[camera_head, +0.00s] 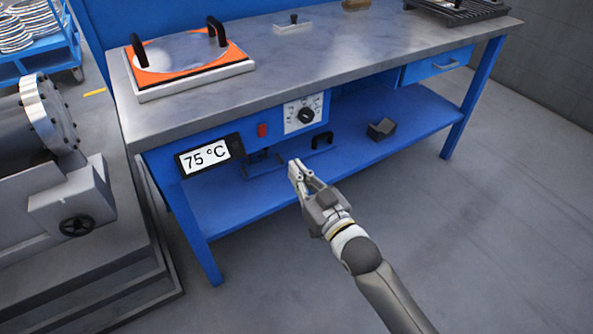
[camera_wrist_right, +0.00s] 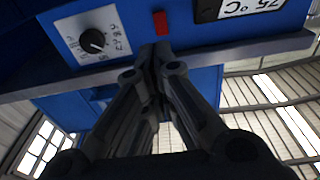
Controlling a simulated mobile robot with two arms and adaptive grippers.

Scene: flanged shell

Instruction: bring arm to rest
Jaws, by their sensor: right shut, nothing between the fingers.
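My right gripper (camera_head: 296,168) is shut and empty. It hangs in front of the blue workbench (camera_head: 330,65), below the front edge of the grey top and apart from it. Its closed fingers (camera_wrist_right: 158,50) also show in the right wrist view, in front of the blue panel with a red switch and a black dial. My right arm comes in from the lower right in the head view. My left gripper is not in view.
On the bench front are a 75 °C display (camera_head: 209,156), a red switch (camera_head: 262,130) and a dial (camera_head: 305,115). An orange plate with black handles (camera_head: 185,57) lies on top. A grey machine (camera_head: 40,170) stands at left. Floor at right (camera_head: 500,230) is clear.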

